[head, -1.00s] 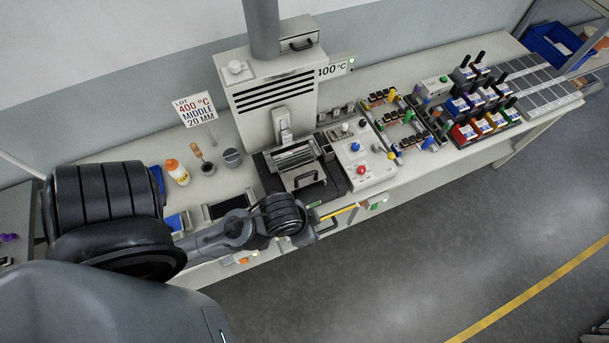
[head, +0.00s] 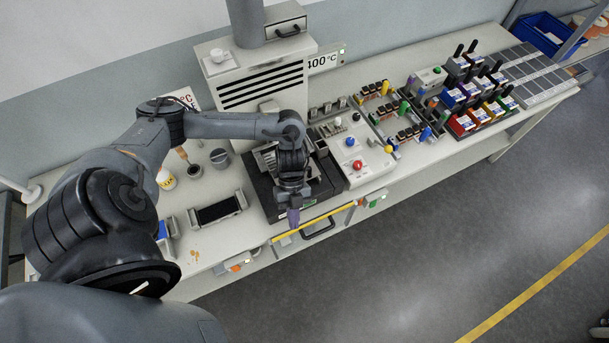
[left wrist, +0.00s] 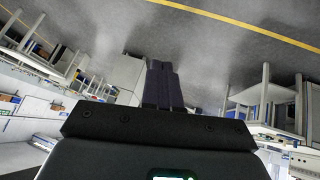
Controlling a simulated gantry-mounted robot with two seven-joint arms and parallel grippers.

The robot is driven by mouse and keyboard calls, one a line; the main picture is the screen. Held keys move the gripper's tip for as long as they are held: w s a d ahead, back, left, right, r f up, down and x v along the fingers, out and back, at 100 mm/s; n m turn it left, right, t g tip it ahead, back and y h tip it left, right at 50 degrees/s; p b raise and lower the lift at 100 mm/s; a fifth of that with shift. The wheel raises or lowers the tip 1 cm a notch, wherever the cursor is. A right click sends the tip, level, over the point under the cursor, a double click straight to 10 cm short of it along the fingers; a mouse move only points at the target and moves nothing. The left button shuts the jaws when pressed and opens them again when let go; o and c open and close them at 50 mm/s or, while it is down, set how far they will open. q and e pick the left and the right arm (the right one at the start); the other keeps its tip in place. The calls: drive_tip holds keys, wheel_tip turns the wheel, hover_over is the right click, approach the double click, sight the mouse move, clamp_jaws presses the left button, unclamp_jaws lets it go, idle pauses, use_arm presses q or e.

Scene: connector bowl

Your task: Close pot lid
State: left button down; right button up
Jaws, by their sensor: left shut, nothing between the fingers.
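The solder pot with its black base (head: 327,187) stands in front of the tall light-grey vented unit, around the middle of the bench. A metallic part that looks like its lid (head: 265,157) shows only in small part behind my left arm; I cannot tell whether it is open or shut. My left gripper (head: 293,216) points down over the front edge of the pot's base, its dark fingers shut and empty. Its fingers (left wrist: 162,84) also show together in the left wrist view, against the floor and distant benches. My right gripper is not in view.
A control box with coloured knobs (head: 357,160) stands right of the pot. Left of it are a shallow dark tray (head: 217,210), a grey cup (head: 219,158) and a bottle (head: 166,179). A yellow strip (head: 310,223) runs along the bench front. The floor in front is clear.

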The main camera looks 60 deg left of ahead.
use_arm(q)
drive_tip(key=w+a+r+n+t+y+b, duration=0.1)
drive_tip(key=w+a+r+t, duration=0.1)
drive_tip(key=w+a+r, duration=0.4)
drive_tip(key=w+a+r+t+y+b, duration=0.1)
drive_tip(key=w+a+y, duration=0.1)
drive_tip(key=w+a, duration=0.35)
wheel_tip(320, 180, down, 10)
drive_tip(key=a, duration=0.2)
drive_tip(key=shift+s+r, duration=0.25)
drive_tip(key=shift+s, duration=0.2)
drive_tip(key=shift+a, duration=0.1)
